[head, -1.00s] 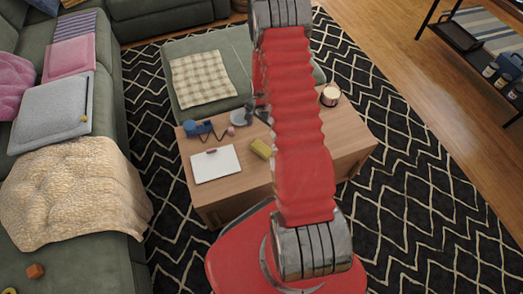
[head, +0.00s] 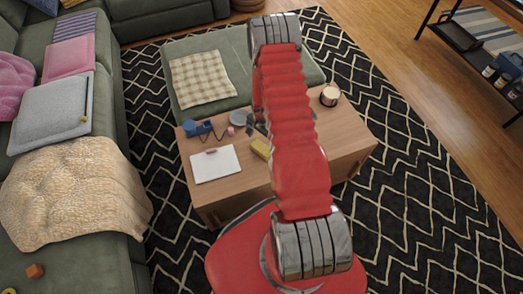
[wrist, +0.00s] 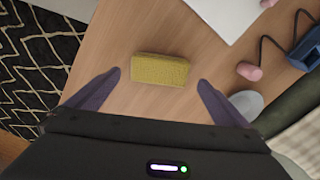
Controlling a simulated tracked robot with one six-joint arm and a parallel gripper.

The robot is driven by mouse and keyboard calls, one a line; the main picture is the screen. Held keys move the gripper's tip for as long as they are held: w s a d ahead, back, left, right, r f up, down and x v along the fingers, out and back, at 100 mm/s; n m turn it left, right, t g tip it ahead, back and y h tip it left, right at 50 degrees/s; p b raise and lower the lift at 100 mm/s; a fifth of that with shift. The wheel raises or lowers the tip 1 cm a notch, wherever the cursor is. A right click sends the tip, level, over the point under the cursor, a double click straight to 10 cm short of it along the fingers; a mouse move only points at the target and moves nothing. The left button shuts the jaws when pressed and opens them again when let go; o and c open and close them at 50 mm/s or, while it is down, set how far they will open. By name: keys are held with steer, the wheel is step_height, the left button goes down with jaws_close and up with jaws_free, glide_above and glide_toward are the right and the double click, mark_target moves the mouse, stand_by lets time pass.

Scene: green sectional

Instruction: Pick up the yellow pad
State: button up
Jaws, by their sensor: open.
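The yellow pad (head: 261,148) is a small rectangular block lying flat on the wooden coffee table (head: 215,193), beside the red arm in the head view. In the wrist view the yellow pad (wrist: 160,70) lies crosswise, just beyond and between the two dark fingertips. My gripper (wrist: 160,79) is open and empty, with a gap between each finger and the pad's ends. In the head view my gripper is mostly hidden behind my arm, with a dark part showing near the grey disc.
A white clipboard (head: 215,164), a blue corded object (head: 197,128), a small pink object (head: 230,131) and a grey round disc (head: 238,117) lie near the pad. The table's right part looks clear.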

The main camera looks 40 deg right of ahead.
mark_target(262, 148)
steer(key=shift+f, duration=0.15)
steer(key=shift+f, duration=2.5)
steer(key=shift+c, duration=0.5)
steer(key=c, duration=0.8)
steer(key=shift+r, duration=0.1)
steer(key=shift+r, duration=4.95)
